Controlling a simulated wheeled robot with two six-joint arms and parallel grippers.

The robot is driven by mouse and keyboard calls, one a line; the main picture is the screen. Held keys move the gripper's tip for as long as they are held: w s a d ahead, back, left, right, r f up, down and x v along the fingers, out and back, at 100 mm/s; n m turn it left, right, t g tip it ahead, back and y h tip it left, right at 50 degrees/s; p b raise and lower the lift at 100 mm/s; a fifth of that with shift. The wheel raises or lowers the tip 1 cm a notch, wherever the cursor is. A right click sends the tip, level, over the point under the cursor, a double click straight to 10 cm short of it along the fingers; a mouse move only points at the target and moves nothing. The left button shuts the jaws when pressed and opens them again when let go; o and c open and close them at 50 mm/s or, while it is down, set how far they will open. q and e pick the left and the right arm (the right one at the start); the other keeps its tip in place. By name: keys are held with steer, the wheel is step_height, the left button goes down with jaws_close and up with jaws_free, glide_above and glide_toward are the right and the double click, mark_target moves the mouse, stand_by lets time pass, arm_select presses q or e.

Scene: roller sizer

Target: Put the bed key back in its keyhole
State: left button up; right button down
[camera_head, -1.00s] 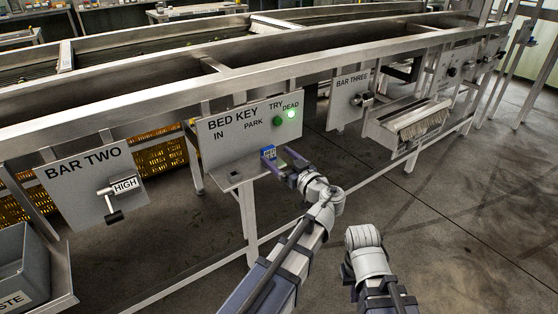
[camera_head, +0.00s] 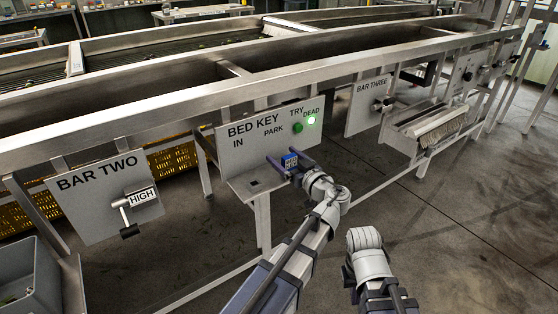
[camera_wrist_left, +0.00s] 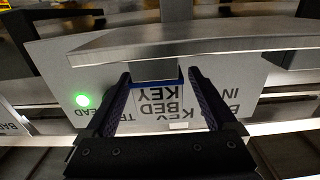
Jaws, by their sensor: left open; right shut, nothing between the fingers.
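The bed key (camera_head: 290,160) is a small blue block with a white label. It stands at the right part of the ledge under the bed key panel, below the word PARK. In the left wrist view the BED KEY label (camera_wrist_left: 160,105) shows upside down between the fingers. My left gripper (camera_head: 284,157) is open, one finger on each side of the key; gaps show beside it. A dark square hole (camera_head: 253,182), which looks like the keyhole, is in the ledge (camera_head: 262,191) to the left, below IN. My right arm shows at the bottom, but its fingers are hidden.
The bed key panel (camera_head: 240,150) stands upright behind the ledge, with a lit green lamp (camera_head: 311,120) beside DEAD. The BAR TWO panel (camera_head: 85,205) with its handle is to the left, and the BAR THREE panel (camera_head: 362,113) to the right. Open floor lies at the right.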

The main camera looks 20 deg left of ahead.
arm_select(q)
steer(key=shift+w+a, duration=0.35)
steer(key=shift+d, duration=0.15)
steer(key=shift+c, duration=0.3)
steer(key=c, duration=1.3)
